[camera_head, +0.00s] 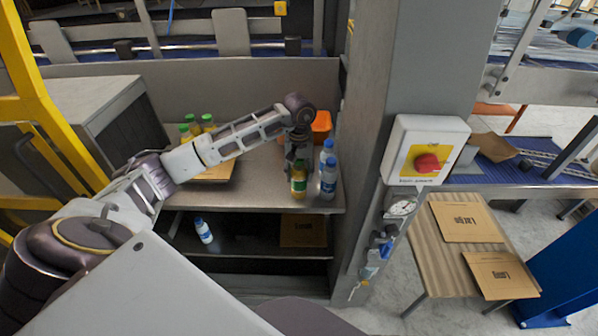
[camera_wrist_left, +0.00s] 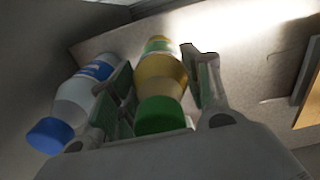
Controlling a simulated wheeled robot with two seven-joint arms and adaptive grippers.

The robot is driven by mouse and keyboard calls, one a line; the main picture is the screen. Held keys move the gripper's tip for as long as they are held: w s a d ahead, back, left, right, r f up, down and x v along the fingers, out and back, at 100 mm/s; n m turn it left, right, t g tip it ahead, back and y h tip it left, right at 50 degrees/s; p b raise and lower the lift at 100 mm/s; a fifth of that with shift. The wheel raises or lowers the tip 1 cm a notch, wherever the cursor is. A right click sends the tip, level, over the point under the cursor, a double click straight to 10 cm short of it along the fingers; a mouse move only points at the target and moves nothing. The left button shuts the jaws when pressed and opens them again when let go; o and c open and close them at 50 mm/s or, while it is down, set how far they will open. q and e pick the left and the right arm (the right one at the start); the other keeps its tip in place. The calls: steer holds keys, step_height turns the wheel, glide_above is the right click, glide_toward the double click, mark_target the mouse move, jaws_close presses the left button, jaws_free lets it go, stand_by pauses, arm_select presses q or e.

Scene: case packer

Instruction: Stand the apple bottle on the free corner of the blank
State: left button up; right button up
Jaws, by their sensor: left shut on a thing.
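The apple bottle (camera_head: 299,183), yellowish with a green cap, stands at the right end of the grey worktop (camera_head: 250,198). My left gripper (camera_head: 298,167) is shut on it from above. In the left wrist view, the apple bottle (camera_wrist_left: 160,80) sits between the two fingers (camera_wrist_left: 158,68). I cannot tell whether its base touches the worktop. The brown blank (camera_head: 218,174) lies further left, partly hidden under my left arm. Several similar green-capped bottles (camera_head: 208,122) stand at the blank, behind the arm. Its free corner cannot be made out clearly. My right gripper is not in view.
Two blue-capped water bottles (camera_head: 328,178) stand close right of the apple bottle; one (camera_wrist_left: 85,95) is beside a finger in the wrist view. An orange bin (camera_head: 321,126) is behind. A grey post (camera_head: 420,60) bounds the right. Another water bottle (camera_head: 203,230) is on the lower shelf.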

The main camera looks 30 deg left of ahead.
arm_select(q)
steer(key=shift+f, duration=0.2)
steer(key=shift+f, duration=0.15)
steer(key=o, duration=1.2)
step_height(320, 180, up, 12)
steer(key=b, duration=0.2)
stand_by(0.5)
stand_by(0.8)
